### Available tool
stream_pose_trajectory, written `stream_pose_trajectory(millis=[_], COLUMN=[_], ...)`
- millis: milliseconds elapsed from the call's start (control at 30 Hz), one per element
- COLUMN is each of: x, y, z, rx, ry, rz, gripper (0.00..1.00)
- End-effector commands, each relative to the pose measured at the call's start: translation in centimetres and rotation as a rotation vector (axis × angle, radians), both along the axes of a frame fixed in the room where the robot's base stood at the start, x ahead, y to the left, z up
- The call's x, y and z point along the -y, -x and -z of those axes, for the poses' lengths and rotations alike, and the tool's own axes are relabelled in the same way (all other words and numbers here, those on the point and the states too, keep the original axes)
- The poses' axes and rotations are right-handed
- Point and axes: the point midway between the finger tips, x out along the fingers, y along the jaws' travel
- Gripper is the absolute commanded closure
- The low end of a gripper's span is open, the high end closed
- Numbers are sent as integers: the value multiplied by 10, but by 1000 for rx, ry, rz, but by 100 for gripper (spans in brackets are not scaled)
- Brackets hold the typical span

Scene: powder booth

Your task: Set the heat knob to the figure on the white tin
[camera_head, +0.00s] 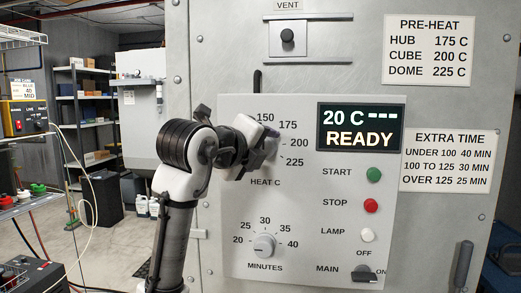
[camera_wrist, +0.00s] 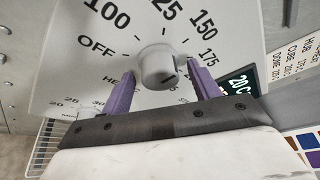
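The heat knob (camera_wrist: 158,65) is a round grey knob with a dark mark on its lower right face; I cannot tell which figure it points to. In the wrist view its dial (camera_wrist: 75,75) shows OFF, 100, a partly cut figure ending in 25, 150 and 175. In the head view my arm hides the knob, with 150 to 225 showing beside it. My gripper (camera_wrist: 160,72) is open, its two purple fingers on either side of the knob with small gaps. It also shows in the head view (camera_head: 262,140). I cannot make out a white tin with a figure.
The display (camera_head: 361,127) reads 20 C and READY. A minutes knob (camera_head: 263,246), START, STOP and LAMP buttons and a MAIN switch (camera_head: 365,274) share the panel. A PRE-HEAT card (camera_head: 428,50) lists HUB 175, CUBE 200, DOME 225. White containers (camera_head: 147,207) stand on the floor behind.

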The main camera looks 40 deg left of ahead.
Motion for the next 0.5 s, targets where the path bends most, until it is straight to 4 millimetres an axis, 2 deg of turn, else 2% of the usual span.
stream_pose_trajectory(millis=[300,367,500], x=[1,1,6], y=[4,10,34], z=[-1,-2,-5], rx=[3,3,3], ry=[-1,-1,-3], rz=[-1,-2,-3], gripper=[39,39,39])
